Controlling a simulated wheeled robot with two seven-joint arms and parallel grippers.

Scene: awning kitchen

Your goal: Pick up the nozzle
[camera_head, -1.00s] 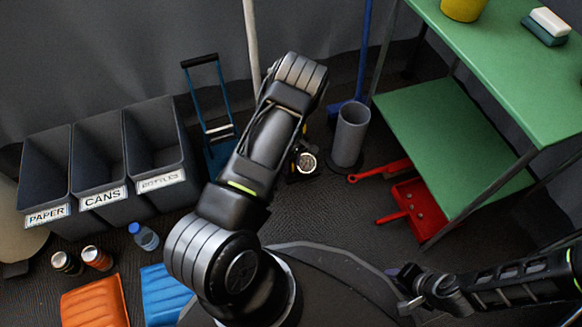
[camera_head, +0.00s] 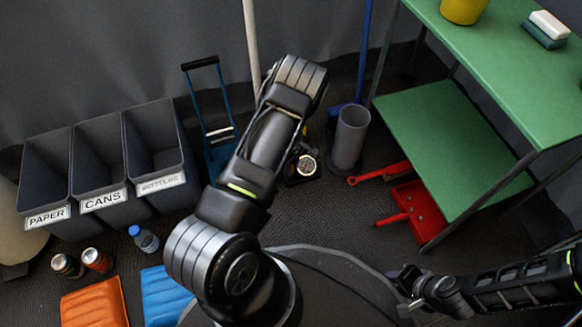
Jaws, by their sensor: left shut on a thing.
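My left arm (camera_head: 262,150) fills the middle of the view. It rises to a bent joint near the top, and its hand end is hidden behind its own links. I cannot make out the left gripper or anything held in it. My right gripper (camera_head: 408,287) is at the lower right, at the end of the arm from the right edge. It is small and dark, and its jaw state is unclear. I cannot identify a nozzle. A black device with a round dial (camera_head: 307,165) shows partly behind my left arm, beside a grey cylinder (camera_head: 350,138).
Labelled bins (camera_head: 103,200) stand at left, with a bottle (camera_head: 144,239) and cans (camera_head: 97,260) in front. A blue hand truck (camera_head: 207,110) is behind. A green shelf table (camera_head: 450,135) stands right, with a red dustpan (camera_head: 424,207) on the floor near it.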

